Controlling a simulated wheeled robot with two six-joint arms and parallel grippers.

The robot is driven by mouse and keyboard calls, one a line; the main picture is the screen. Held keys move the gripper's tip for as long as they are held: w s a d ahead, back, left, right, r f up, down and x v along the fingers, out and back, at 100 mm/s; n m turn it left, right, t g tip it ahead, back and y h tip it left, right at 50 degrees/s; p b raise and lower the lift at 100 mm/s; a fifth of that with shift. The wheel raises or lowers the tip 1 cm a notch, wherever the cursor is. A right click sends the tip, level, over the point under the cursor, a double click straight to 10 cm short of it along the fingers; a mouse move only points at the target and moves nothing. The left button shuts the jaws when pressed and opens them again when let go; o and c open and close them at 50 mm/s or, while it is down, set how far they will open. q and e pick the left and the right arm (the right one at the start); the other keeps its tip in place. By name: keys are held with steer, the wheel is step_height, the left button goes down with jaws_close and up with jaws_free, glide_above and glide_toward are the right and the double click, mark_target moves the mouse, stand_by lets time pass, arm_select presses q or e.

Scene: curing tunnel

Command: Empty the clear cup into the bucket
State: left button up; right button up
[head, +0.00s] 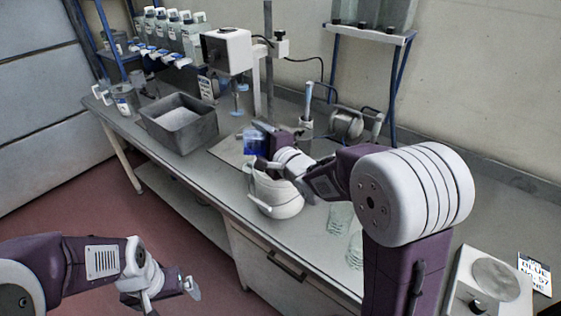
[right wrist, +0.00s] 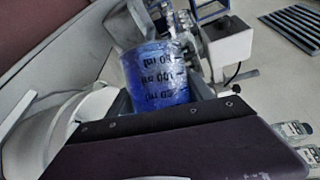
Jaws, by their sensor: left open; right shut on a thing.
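The clear cup (head: 253,141) holds blue liquid and has black ml marks, which show in the right wrist view (right wrist: 155,78). My right gripper (head: 265,148) is shut on it, above the bench and just beyond the white bucket (head: 277,197). The cup looks about upright; its base is hidden by the gripper in the right wrist view. The bucket stands on the bench, with a handle at its left, below my right wrist; the wrist hides part of its mouth. My left gripper (head: 190,288) is open and empty, low in front of the bench.
A grey tub (head: 180,125) stands left on the bench (head: 225,190). Behind the cup are a stirrer stand (head: 268,60) and a motor box (head: 226,50). Clear glasses (head: 340,217) stand right of the bucket, and a scale (head: 488,285) is at far right. Bottles (head: 195,38) line the back shelf.

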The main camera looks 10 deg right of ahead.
steer(key=shift+d+r+m+t+y, duration=0.15)
steer(key=shift+d+r+m+t, duration=0.1)
steer(key=shift+m, duration=0.35)
steer(key=shift+d+r+m+t+y, duration=0.15)
steer(key=shift+d+m+t, duration=0.1)
steer(key=shift+m, duration=0.35)
stand_by(0.7)
steer(key=shift+d+f+m+b, duration=0.15)
steer(key=shift+m+b, duration=0.15)
steer(key=shift+b, duration=0.35)
steer(key=d+m+t+b, duration=0.1)
steer(key=m+b, duration=0.1)
steer(key=b, duration=0.1)
steer(key=m+t+b, duration=0.1)
steer(key=m+b, duration=0.1)
steer(key=b, duration=0.1)
steer(key=d+r+m+t+b, duration=0.1)
steer(key=m+b, duration=0.1)
steer(key=b, duration=0.2)
steer(key=shift+s+d, duration=0.2)
steer(key=shift+d, duration=0.1)
steer(key=shift+r+p, duration=0.25)
steer(key=shift+p, duration=0.1)
steer(key=shift+f, duration=0.1)
